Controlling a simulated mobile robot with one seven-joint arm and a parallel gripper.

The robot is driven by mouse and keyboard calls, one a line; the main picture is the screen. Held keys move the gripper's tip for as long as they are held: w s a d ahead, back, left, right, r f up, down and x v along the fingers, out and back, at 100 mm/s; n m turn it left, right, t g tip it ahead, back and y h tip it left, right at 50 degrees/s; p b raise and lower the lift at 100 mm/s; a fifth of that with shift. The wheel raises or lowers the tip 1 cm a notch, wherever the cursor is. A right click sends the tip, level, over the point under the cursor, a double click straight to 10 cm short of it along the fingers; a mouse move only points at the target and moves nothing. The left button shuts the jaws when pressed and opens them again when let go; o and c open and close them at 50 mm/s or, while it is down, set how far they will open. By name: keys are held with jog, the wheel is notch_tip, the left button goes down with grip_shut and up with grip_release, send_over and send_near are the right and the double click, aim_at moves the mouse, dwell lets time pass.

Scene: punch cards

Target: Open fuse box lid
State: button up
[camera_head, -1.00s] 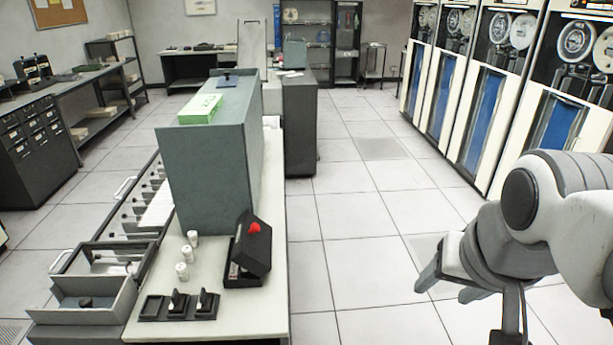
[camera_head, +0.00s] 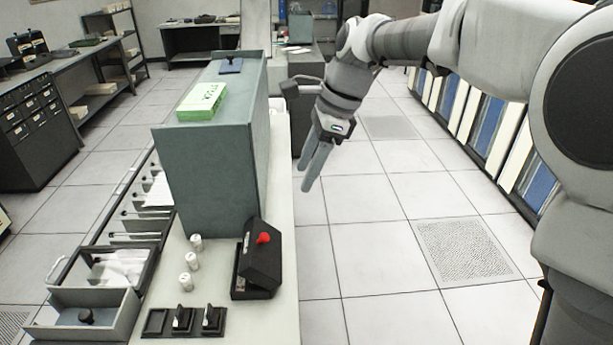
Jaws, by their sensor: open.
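The fuse box (camera_head: 257,274) is a small black box at the right edge of the pale bench. Its dark, sloping lid (camera_head: 262,257) carries a red knob (camera_head: 263,238). A narrow side of the box faces left, and I cannot tell how far the lid is lifted. My gripper (camera_head: 308,187) hangs over the floor right of the bench, beyond the box and above its height in the picture. Its two fingers point down, apart and empty, clear of the box. Several white cylinders, one (camera_head: 192,262) in the middle, stand left of the box.
A tall grey-green cabinet (camera_head: 207,175) with a green box (camera_head: 203,101) on top stands on the bench (camera_head: 230,318) beyond the fuse box. Black switches (camera_head: 183,321) sit at the bench's near end. An open drawer (camera_head: 90,310) is at left. The floor at right is clear.

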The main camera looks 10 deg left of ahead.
jog(key=a, duration=0.2)
jog(key=p, duration=0.1)
send_near(266, 235)
jog(key=shift+m+g, duration=0.3)
jog(key=shift+m, duration=0.1)
jog(key=x, duration=0.8)
jog(key=shift+w, duration=0.1)
jog(key=shift+c, duration=0.3)
grip_shut()
dwell(0.5)
